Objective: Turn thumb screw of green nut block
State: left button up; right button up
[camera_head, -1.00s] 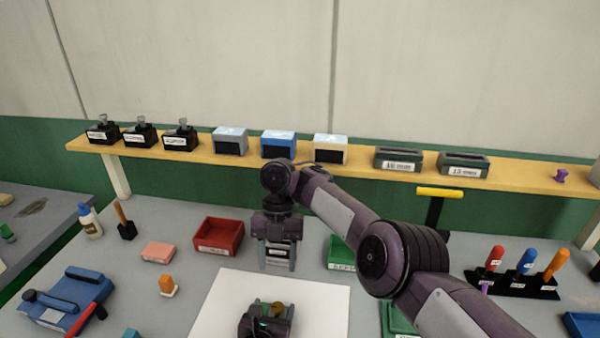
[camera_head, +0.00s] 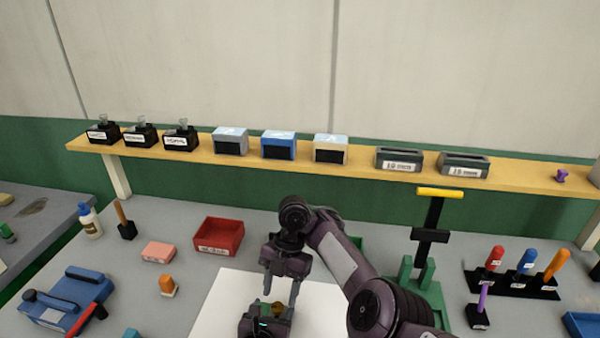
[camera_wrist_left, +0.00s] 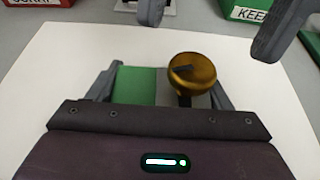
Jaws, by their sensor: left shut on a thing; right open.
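My left gripper (camera_head: 268,311) is low in the middle of the head view, shut on the green nut block (camera_wrist_left: 135,85). In the left wrist view, the block sits between its fingers (camera_wrist_left: 157,82). A round gold thumb screw (camera_wrist_left: 192,73) with a dark mark stands on the block's right part; it also shows small in the head view (camera_head: 277,308). My right gripper (camera_head: 282,287) is open, pointing down just above and behind the screw. Its two fingers show at the top of the left wrist view (camera_wrist_left: 207,32), apart from the screw.
A white sheet (camera_head: 218,303) lies under the grippers. A red bin (camera_head: 218,236) stands behind to the left; a green bin (camera_wrist_left: 250,12) is behind to the right, mostly hidden by my right arm in the head view. A green stand (camera_head: 428,290) and a screwdriver rack (camera_head: 513,285) are right.

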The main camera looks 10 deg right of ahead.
jog(key=x, duration=0.2)
jog(key=shift+s+a+f, duration=0.1)
jog(key=shift+s+f, duration=0.05)
jog(key=shift+f, duration=0.1)
jog(key=n, duration=0.2)
jog(key=n+h, duration=0.1)
jog(key=n, duration=0.1)
jog(key=shift+a+h, duration=0.15)
jog(key=shift+h, duration=0.15)
jog(key=n+h, duration=0.1)
jog(key=n, duration=0.2)
jog(key=shift+a+g, duration=0.1)
jog(key=shift+g, duration=0.2)
jog(key=v, duration=1.2)
jog(key=w+d+r+t, duration=0.4)
jog(key=w+r, duration=0.1)
jog(key=w, duration=0.3)
jog(key=w+d+r+t, duration=0.4)
jog(key=w+r+t, duration=0.1)
jog(key=w, duration=0.2)
jog(key=shift+w+d+r+n, duration=0.15)
jog(key=shift+w+d+n, duration=0.1)
jog(key=shift+w+n, duration=0.15)
